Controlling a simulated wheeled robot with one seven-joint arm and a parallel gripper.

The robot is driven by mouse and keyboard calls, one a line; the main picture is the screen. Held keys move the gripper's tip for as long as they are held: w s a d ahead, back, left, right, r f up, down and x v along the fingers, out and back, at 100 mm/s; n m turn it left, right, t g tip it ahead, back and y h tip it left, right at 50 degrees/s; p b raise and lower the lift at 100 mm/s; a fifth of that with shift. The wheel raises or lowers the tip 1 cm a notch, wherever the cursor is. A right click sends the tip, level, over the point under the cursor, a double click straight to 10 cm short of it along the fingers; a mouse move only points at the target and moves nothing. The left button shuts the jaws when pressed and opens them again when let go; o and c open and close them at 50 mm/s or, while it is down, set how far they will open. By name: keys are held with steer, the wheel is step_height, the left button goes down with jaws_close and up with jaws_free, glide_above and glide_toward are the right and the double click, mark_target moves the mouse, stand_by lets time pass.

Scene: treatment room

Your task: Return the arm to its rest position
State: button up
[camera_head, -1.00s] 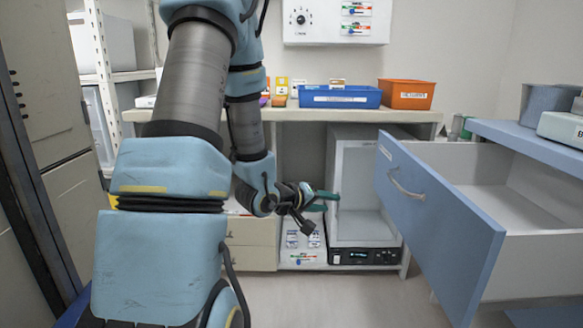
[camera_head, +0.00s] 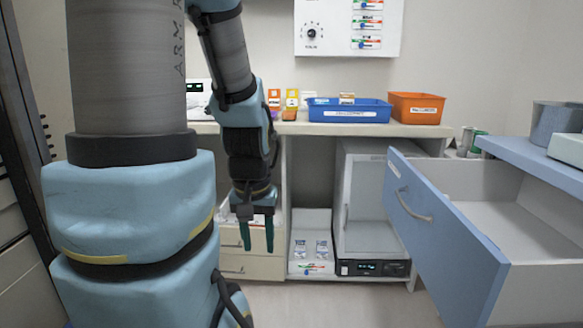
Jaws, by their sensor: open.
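My arm is light blue and grey and fills the left of the head view. My gripper (camera_head: 257,236) hangs at its end and points down, with two dark green fingers apart and nothing between them. It is in front of the low cream drawers (camera_head: 250,262) under the counter. The gripper is left of the white cabinet (camera_head: 368,210) with a dark display panel and apart from it.
An open blue-fronted drawer (camera_head: 440,230) juts out at the right. The counter (camera_head: 300,128) bears a blue bin (camera_head: 350,114), an orange bin (camera_head: 417,108) and small boxes. White packs (camera_head: 312,250) stand on the low shelf. The floor between is clear.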

step_height(320, 180, up, 17)
steer(key=p, duration=1.5)
steer(key=shift+p, duration=0.3)
